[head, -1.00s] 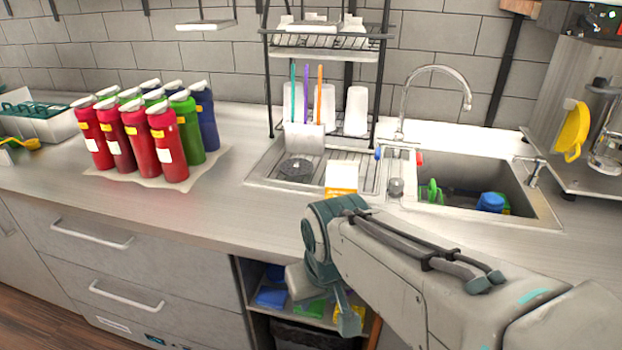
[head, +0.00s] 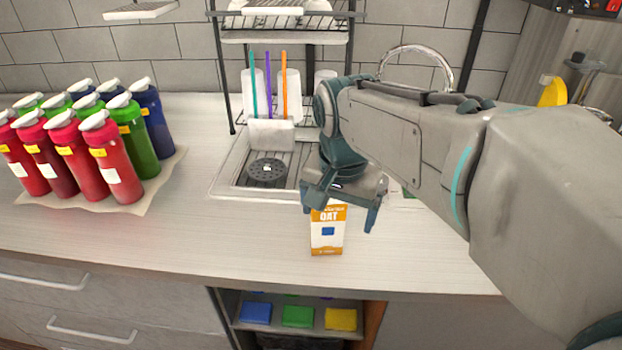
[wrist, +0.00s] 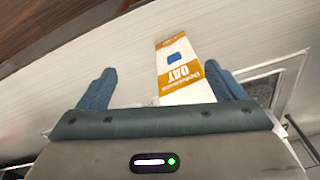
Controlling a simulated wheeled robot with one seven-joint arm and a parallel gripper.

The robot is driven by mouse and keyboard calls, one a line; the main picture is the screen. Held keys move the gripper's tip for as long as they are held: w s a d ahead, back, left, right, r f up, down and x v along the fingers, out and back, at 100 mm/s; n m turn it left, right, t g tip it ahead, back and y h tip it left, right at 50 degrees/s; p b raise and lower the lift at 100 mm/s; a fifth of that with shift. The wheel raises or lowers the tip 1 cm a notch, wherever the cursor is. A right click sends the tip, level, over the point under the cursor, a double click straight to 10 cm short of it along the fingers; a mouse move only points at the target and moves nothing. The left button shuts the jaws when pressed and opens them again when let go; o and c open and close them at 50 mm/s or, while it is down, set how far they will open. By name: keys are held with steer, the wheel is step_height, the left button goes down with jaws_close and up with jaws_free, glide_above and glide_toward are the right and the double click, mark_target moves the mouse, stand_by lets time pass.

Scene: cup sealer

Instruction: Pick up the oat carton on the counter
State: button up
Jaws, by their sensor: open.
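The oat carton (head: 327,238) stands upright on the counter in the head view, white and orange with a blue square and the word OAT. Its top is hidden behind my gripper (head: 340,210). My gripper is open and points down just above and around the carton's top in that view. In the wrist view the carton (wrist: 180,70) shows between the fingers of my gripper (wrist: 165,88), closer to the finger on the right. Nothing is held, and I cannot tell whether a finger touches the carton.
Several red, green and blue bottles (head: 115,150) stand on a mat at the left. A drying rack (head: 285,30) and a holder with coloured straws (head: 270,133) stand behind on the drainboard (head: 228,180). The counter (head: 220,240) left of the carton is clear.

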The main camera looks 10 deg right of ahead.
steer(key=w+r+m, duration=0.2)
steer(key=r+m, duration=0.1)
steer(key=w+r+m+g+p, duration=0.1)
steer(key=w+r+m, duration=0.2)
steer(key=r+m, duration=0.1)
steer(key=w+a+r+m+h+p, duration=0.1)
steer(key=w+r+m, duration=0.2)
steer(key=r+m, duration=0.1)
steer(key=shift+r+g, duration=0.2)
steer(key=shift+g, duration=0.2)
steer(key=f, duration=0.2)
steer(key=f+m, duration=0.1)
steer(key=f, duration=0.2)
steer(key=d+f+m, duration=0.1)
steer(key=f, duration=0.1)
steer(key=shift+w+f, duration=0.15)
steer(key=shift+w, duration=0.15)
steer(key=shift+s+d+f+p, duration=0.1)
steer(key=shift+d+f+p, duration=0.05)
steer(key=shift+f, duration=0.7)
steer(key=shift+s+d+f+p, duration=0.1)
steer(key=shift+s+f+p, duration=0.05)
steer(key=shift+f, duration=0.7)
steer(key=shift+s+d+f+p, duration=0.1)
steer(key=shift+d+f+p, duration=0.05)
steer(key=shift+f, duration=0.7)
steer(key=shift+w, duration=0.1)
jaws_close()
steer(key=shift+r, duration=0.25)
